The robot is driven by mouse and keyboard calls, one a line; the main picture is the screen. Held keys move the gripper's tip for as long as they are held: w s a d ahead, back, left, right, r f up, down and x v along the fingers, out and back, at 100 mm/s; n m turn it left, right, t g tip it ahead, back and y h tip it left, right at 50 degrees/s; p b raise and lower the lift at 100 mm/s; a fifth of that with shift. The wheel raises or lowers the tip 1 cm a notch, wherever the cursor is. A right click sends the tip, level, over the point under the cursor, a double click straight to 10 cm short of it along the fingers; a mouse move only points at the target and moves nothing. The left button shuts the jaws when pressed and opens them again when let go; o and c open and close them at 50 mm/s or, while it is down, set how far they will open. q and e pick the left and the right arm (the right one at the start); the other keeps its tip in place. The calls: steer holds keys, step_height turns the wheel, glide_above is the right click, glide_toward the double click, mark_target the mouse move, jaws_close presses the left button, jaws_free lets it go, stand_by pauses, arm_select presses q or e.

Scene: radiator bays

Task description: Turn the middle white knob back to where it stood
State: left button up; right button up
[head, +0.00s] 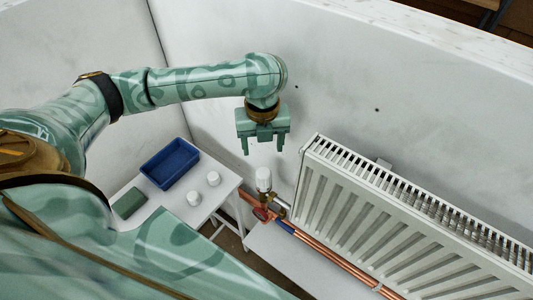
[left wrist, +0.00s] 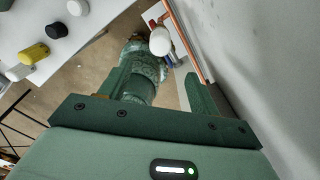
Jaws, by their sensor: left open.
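A white knob (head: 263,180) stands upright on the pipe valve at the left end of the radiator; it is the only valve knob in view. I cannot tell from these frames if it is the middle one. My left gripper (head: 262,147) hangs above it, jaws pointing down, open and empty, apart from the knob. In the left wrist view a white knob (left wrist: 160,40) shows beyond the open fingers of my left gripper (left wrist: 156,76). Any turn mark on the knob is too small to read. My right gripper is not in view.
A white radiator (head: 400,220) stands right of the valve, along the grey wall. Copper pipes (head: 330,262) run low beneath it. A white table at left holds a blue tray (head: 169,163), a green block (head: 129,203) and two white caps (head: 213,178). The wrist view shows a yellow piece (left wrist: 57,29).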

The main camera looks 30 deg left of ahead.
arm_select(q)
steer(key=b, duration=0.2)
glide_above(263, 172)
step_height(263, 172, down, 5)
steer(key=shift+f, duration=0.2)
step_height(263, 172, down, 7)
steer(key=b, duration=0.2)
steer(key=shift+w+b, duration=0.1)
steer(key=shift+b, duration=0.3)
steer(key=shift+f, duration=0.75)
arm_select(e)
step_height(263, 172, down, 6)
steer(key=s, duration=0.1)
arm_select(q)
steer(key=c, duration=1)
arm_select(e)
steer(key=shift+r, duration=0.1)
